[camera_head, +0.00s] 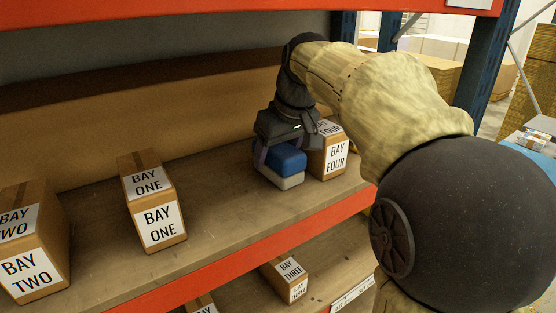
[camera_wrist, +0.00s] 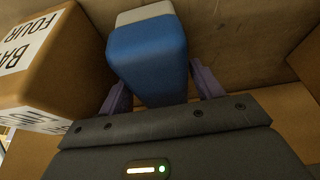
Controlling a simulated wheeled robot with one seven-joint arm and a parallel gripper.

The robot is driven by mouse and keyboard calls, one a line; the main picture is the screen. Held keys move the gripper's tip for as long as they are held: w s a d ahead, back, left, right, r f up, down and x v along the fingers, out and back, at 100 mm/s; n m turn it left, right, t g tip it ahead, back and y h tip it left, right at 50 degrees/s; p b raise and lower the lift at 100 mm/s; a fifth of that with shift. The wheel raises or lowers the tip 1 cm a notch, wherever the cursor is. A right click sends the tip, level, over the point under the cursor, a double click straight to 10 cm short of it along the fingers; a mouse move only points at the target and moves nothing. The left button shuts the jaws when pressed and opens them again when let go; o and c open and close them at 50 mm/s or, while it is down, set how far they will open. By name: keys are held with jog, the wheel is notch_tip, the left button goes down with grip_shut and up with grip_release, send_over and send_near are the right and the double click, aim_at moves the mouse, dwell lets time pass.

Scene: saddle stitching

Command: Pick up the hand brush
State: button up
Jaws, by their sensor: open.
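The hand brush (camera_head: 288,160) has a blue upper body and a pale grey lower part. It sits on the upper shelf, left of the BAY FOUR box. My gripper (camera_head: 281,146) is above it, pointing down. In the wrist view the blue body of the brush (camera_wrist: 147,58) lies between the two purple fingers of my open gripper (camera_wrist: 163,88). A narrow gap shows by the right finger; the left finger is close to the brush, and I cannot tell whether it touches. The underside of the brush is hidden.
The BAY FOUR box (camera_head: 336,158) stands close to the right of the brush. The BAY ONE box (camera_head: 158,218) and BAY TWO box (camera_head: 32,262) stand further left on the shelf (camera_head: 222,208). An orange beam (camera_head: 262,238) edges the shelf; a brown panel (camera_head: 150,115) is behind.

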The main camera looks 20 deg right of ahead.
jog(key=shift+f, duration=0.1)
jog(key=c, duration=0.8)
jog(key=shift+c, duration=0.2)
jog(key=shift+r, duration=0.2)
